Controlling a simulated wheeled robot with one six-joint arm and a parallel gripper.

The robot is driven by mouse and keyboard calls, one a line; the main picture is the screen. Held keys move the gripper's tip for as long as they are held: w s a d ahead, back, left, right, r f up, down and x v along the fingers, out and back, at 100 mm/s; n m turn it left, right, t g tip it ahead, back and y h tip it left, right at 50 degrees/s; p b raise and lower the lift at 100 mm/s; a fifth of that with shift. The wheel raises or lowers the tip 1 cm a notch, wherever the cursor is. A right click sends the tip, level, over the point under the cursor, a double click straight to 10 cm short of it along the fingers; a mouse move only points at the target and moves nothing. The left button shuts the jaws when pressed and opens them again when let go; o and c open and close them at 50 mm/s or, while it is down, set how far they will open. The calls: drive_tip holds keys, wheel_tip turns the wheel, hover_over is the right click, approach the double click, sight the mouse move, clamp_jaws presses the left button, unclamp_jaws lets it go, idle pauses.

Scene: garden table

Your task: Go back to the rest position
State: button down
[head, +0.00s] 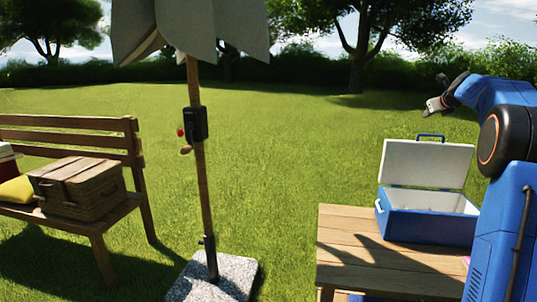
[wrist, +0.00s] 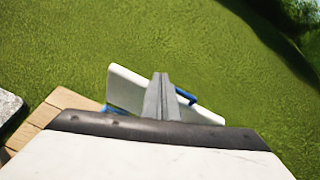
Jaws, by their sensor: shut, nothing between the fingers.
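My gripper (head: 434,105) is at the upper right of the head view, raised above the open cooler and apart from it. In the wrist view my gripper (wrist: 164,77) shows with its fingers together and nothing between them. The blue and white cooler (head: 430,225) stands on the wooden table (head: 345,250) with its white lid (head: 425,163) up. In the wrist view the lid (wrist: 128,88) lies beyond and below the fingers. Most of the cooler's inside is hidden.
A closed parasol with a wooden pole (head: 202,180) stands in a stone base (head: 232,270) left of the table. A bench (head: 70,137) at the left holds a wicker basket (head: 85,200) and a yellow cushion (head: 15,190). Open lawn lies behind.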

drive_tip(key=s+a+f+n+g+y, duration=0.1)
drive_tip(key=s+a+f+n+g, duration=0.15)
drive_tip(key=s+a+n, duration=0.95)
drive_tip(key=s+a+f+n+g+y, duration=0.1)
drive_tip(key=s+a+f+n, duration=0.4)
drive_tip(key=s+a, duration=1.3)
drive_tip(key=s+a+f+n+g, duration=0.1)
drive_tip(key=s+a+f+n, duration=0.2)
drive_tip(key=s, duration=0.8)
drive_tip(key=s+a+f+n+g, duration=0.1)
drive_tip(key=s+a+f+n, duration=0.2)
drive_tip(key=s+f+n, duration=0.5)
drive_tip(key=s+a+f+n+g, duration=0.2)
drive_tip(key=s+a+f+n, duration=0.2)
drive_tip(key=s+f, duration=0.5)
drive_tip(key=s+n, duration=0.2)
drive_tip(key=s, duration=0.4)
drive_tip(key=shift+f, duration=0.4)
drive_tip(key=shift+w, duration=0.1)
